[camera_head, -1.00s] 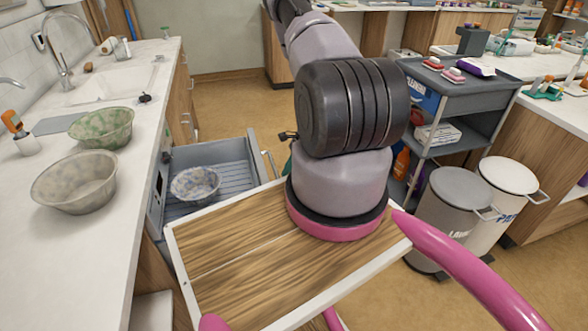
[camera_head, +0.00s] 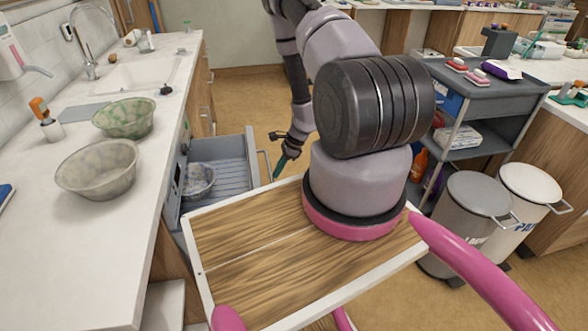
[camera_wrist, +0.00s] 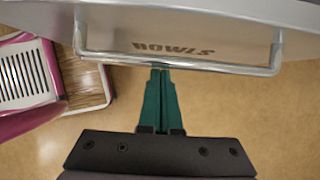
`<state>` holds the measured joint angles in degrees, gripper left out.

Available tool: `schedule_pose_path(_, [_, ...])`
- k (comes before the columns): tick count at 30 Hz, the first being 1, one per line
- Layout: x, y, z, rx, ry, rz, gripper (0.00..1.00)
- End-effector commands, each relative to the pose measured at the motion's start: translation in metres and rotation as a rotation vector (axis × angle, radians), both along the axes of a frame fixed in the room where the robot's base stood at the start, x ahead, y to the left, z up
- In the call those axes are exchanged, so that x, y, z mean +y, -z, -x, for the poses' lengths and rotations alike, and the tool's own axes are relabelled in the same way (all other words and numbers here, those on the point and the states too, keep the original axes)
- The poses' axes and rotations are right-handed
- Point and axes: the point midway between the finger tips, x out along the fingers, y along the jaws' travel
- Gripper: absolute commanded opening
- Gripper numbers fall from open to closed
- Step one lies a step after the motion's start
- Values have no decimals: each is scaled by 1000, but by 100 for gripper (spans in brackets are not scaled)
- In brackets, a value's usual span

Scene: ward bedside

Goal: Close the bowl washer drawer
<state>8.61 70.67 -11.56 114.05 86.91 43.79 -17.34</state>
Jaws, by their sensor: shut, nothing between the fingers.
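The bowl washer drawer (camera_head: 233,163) is pulled out from the counter at the left, and a speckled bowl (camera_head: 199,180) sits in its grey ribbed tray. The wrist view shows the drawer's grey front (camera_wrist: 240,12), marked with upside-down lettering, and its metal bar handle (camera_wrist: 215,68). My gripper (camera_head: 279,173) is outside the drawer, in front of that front. In the wrist view my gripper (camera_wrist: 160,72) has its green fingers together and empty, with the tips at the middle of the handle bar. I cannot tell whether they touch it.
Two bowls, one green (camera_head: 124,118) and one grey (camera_head: 98,168), stand on the counter (camera_head: 100,240) near the sink. My wooden-topped base is close to the drawer. A grey cart (camera_head: 480,110) and two bins (camera_head: 475,205) stand at the right. Floor beyond the drawer is clear.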

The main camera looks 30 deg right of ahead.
Motion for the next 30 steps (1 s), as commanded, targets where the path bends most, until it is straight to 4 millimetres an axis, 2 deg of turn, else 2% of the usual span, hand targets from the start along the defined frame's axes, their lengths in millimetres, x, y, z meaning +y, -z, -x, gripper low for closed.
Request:
schedule_pose_path(1, [18,0,-4,-1,-8,-4,0])
schedule_pose_path(18, [168,0,-47,-2,-7,-3,0])
schedule_pose_path(24, [209,0,-60,-2,-5,-3,0])
schedule_pose_path(30, [236,0,-67,-1,-3,-3,0])
